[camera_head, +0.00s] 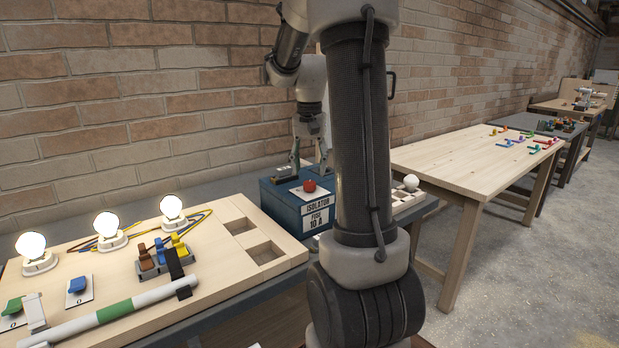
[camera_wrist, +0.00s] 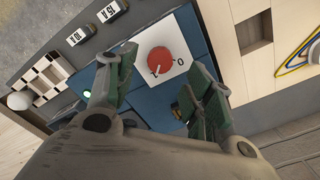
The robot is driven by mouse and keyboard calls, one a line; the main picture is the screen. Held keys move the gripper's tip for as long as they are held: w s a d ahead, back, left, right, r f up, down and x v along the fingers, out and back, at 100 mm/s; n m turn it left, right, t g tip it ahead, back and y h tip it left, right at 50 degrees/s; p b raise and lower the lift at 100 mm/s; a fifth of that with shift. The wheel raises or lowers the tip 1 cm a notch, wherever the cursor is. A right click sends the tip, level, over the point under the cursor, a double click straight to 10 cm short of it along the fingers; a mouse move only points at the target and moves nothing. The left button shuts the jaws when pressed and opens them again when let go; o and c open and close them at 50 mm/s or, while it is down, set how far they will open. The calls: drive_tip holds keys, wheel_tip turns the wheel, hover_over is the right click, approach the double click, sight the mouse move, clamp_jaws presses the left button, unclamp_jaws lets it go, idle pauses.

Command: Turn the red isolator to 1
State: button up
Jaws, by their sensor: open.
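The red isolator knob (camera_head: 310,186) sits on a white plate on top of a blue box (camera_head: 283,205) labelled "ISOLATOR FUSE 10 A". In the wrist view the round red knob (camera_wrist: 161,61) shows on its plate (camera_wrist: 182,40), with a 0 mark to its right and a 1 mark at its lower left. I cannot clearly tell which mark the knob points to. My gripper (camera_head: 309,170) is above the box, pointing down, with its fingers open and apart on either side of the knob. In the wrist view nothing is between the fingers (camera_wrist: 166,66) except the knob below.
Three lit bulbs (camera_head: 108,224), coloured switches (camera_head: 162,256) and a white-green tube (camera_head: 115,309) are on the wooden board at left. A checkered board (camera_wrist: 45,78) with a white ball (camera_wrist: 19,101) lies beside the box. The brick wall (camera_head: 130,90) stands behind.

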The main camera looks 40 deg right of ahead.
sight(309, 182)
wheel_tip(309, 182, up, 8)
drive_tip(key=shift+f, duration=0.2)
idle(0.5)
drive_tip(key=s+a+f+n+t, duration=0.2)
drive_tip(key=s+a+n, duration=0.3)
drive_tip(key=s+a, duration=0.3)
drive_tip(key=s+a+f+n+t, duration=0.1)
drive_tip(key=s+a+n, duration=0.3)
drive_tip(key=s+a, duration=0.4)
drive_tip(key=shift+s+f+n+t, duration=0.4)
drive_tip(key=shift+s+t, duration=0.3)
drive_tip(key=shift+s, duration=0.35)
